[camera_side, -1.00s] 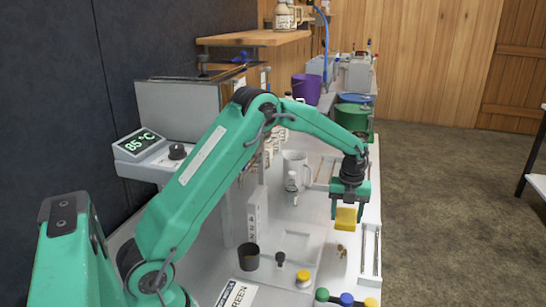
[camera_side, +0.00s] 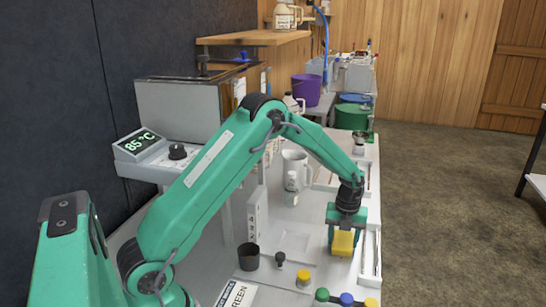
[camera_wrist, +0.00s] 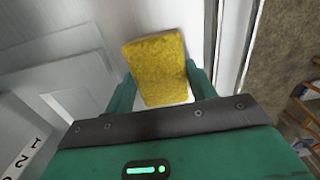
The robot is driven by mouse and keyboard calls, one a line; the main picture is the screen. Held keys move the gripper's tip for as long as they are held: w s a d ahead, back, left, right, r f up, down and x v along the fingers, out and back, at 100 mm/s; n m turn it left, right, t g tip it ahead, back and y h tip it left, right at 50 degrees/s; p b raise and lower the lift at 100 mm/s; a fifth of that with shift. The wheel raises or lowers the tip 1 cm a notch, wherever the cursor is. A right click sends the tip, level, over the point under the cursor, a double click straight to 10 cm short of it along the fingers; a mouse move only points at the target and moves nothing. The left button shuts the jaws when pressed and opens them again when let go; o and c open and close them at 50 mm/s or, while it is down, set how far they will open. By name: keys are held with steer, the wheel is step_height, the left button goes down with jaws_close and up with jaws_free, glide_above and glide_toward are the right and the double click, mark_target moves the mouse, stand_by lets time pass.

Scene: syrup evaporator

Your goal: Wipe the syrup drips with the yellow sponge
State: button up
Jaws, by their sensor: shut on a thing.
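My gripper (camera_side: 345,226) is shut on the yellow sponge (camera_side: 343,243) over the right part of the white worktop. In the wrist view the sponge (camera_wrist: 156,68) sits between the two green fingers of my gripper (camera_wrist: 160,88). The sponge is low, at or near the worktop; I cannot tell if it touches. The brown syrup drips are not visible now; the sponge and gripper cover the place where they showed earlier.
A dark cup (camera_side: 248,257), a small yellow-topped jar (camera_side: 303,279) and several coloured knobs (camera_side: 346,299) stand nearer the front. A white jug (camera_side: 295,168) stands behind. A long metal rail (camera_side: 371,252) runs along the right edge.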

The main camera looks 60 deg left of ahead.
mark_target(344, 233)
steer(key=shift+s+d, duration=2.5)
steer(key=shift+w+a, duration=3.5)
steer(key=shift+a, duration=0.05)
steer(key=shift+w+a+r, duration=0.1)
steer(key=shift+r, duration=3.95)
steer(key=shift+d, duration=0.2)
